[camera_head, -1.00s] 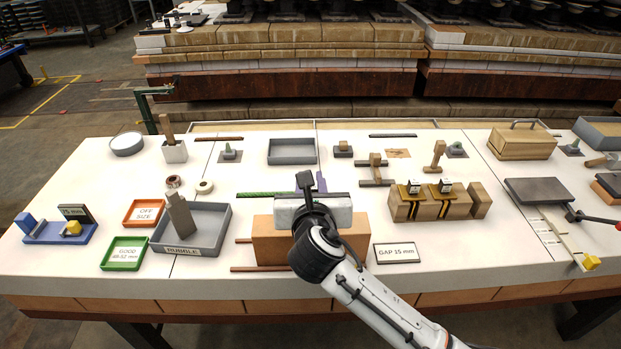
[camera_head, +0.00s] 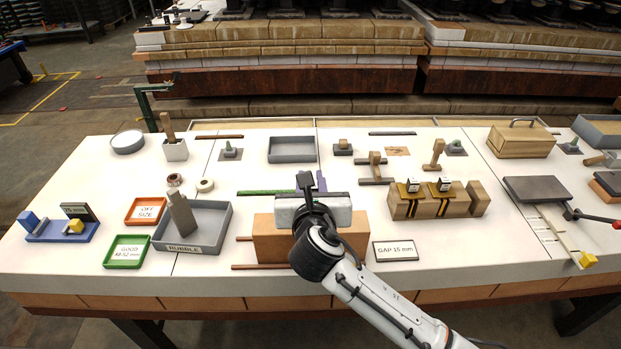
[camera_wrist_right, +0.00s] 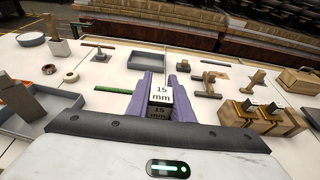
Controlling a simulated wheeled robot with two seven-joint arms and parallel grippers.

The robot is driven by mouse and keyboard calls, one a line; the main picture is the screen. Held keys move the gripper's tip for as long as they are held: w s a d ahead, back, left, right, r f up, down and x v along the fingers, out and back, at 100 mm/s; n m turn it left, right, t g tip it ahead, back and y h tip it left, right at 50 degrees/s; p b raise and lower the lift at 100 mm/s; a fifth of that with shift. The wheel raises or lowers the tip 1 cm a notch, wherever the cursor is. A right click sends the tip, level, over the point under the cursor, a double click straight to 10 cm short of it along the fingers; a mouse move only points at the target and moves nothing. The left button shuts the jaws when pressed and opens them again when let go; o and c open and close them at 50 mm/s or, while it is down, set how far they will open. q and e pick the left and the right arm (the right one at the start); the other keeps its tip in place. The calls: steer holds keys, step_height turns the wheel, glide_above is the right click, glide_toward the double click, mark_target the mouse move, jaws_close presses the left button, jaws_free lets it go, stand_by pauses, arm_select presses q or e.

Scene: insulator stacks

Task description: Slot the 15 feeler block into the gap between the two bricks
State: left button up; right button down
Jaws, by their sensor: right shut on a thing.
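My right gripper (camera_wrist_right: 158,93) has purple fingers, shut on the feeler block (camera_wrist_right: 160,96), a small block with white "15 mm" labels. The gripper is over the tan brickwork (camera_head: 270,238) at the front middle of the table. My wrist covers the middle of this brickwork, so the gap between the two bricks is hidden. I cannot tell whether the block touches the bricks. My left gripper is not in view.
A "GAP 15 mm" sign (camera_head: 395,250) stands right of the brickwork. Wooden blocks with black-and-yellow clamps (camera_head: 428,200) are to the right. A grey rubble tray (camera_head: 215,232) is to the left, beside a green tray (camera_head: 126,252) and an orange tray (camera_head: 146,211).

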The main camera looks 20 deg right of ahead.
steer(key=shift+f+b, duration=1.25)
steer(key=shift+f, duration=2.15)
steer(key=c, duration=1.5)
jaws_free()
steer(key=shift+s, duration=0.1)
steer(key=v, duration=1)
steer(key=shift+p, duration=0.3)
steer(key=shift+s, duration=0.1)
